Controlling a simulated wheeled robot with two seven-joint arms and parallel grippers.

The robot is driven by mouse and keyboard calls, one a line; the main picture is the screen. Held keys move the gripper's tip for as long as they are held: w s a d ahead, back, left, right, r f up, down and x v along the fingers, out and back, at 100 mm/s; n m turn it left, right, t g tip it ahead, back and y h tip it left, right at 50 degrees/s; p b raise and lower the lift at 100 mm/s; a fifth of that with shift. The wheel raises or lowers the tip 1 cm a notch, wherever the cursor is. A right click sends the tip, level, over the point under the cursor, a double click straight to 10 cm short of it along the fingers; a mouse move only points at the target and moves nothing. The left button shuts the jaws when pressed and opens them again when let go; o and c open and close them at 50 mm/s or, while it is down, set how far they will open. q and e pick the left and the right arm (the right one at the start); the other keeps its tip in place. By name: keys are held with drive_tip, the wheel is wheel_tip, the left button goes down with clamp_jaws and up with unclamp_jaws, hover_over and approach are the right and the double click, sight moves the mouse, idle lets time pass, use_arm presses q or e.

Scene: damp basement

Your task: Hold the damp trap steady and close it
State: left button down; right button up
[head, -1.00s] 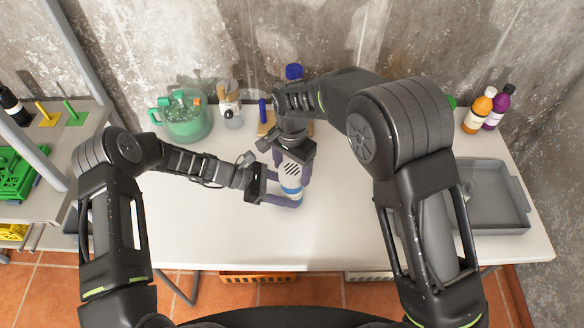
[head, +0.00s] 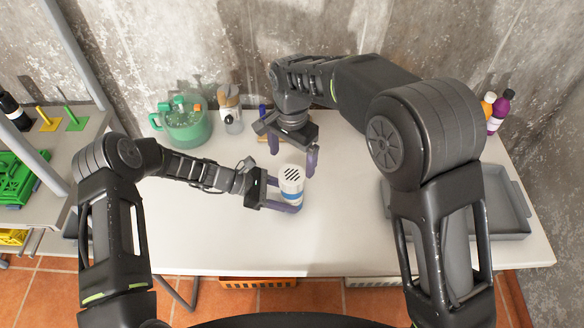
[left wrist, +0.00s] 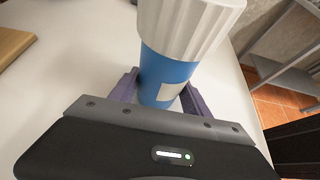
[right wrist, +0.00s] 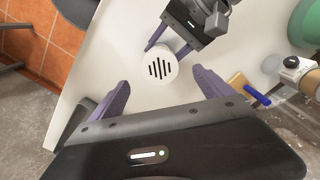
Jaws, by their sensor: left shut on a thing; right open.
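The damp trap (head: 291,181) stands upright on the white table, with a ribbed white slotted lid on top and a blue body. The lid (left wrist: 190,25) sits on the blue body in the left wrist view, where a pale label shows. My left gripper (head: 284,196) is shut around the lower blue body (left wrist: 165,80). My right gripper (head: 291,159) is open and empty, above and behind the trap. In the right wrist view the slotted lid top (right wrist: 159,68) lies beyond and between the open right fingers (right wrist: 160,92), apart from them.
A green pot-like container (head: 184,122) and a jar with a wooden brush (head: 230,112) stand at the back left. A grey tray (head: 505,205) lies at the right, with orange and purple bottles (head: 499,108) behind it. The table front (head: 340,235) is clear.

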wheel_tip(320, 180, up, 5)
drive_tip(key=shift+f, duration=0.1)
use_arm(q)
drive_tip(key=shift+c, duration=2.1)
unclamp_jaws()
drive_tip(key=shift+a, duration=0.1)
drive_tip(key=v, duration=1.2)
